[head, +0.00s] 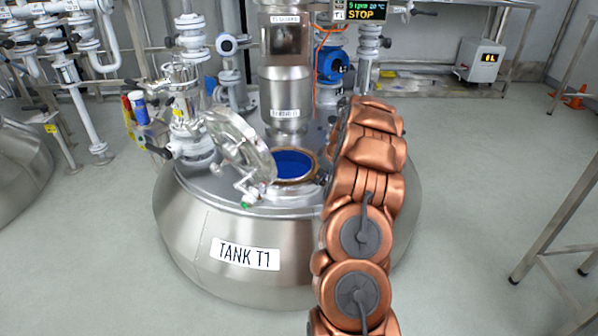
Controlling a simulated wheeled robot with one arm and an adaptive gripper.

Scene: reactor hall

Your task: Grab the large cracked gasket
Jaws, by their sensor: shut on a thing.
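Tank T1 (200,225), a wide steel vessel with a domed top, stands in the middle of the head view. Its round manway is open and shows blue inside. A brownish ring (297,182) runs around the rim of the opening; it may be the gasket, but I cannot make out any crack. My copper-coloured arm rises in front of the tank's right side, and its upper end is just right of the opening. My gripper cannot be made out; the arm hides that area, including anything held there.
The glass-like manway lid (240,143) is tilted up left of the opening. A steel column (285,85) and a blue valve (333,66) stand behind it. Pipework (90,60) fills the back left. A metal frame table (560,250) stands right, with open floor between.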

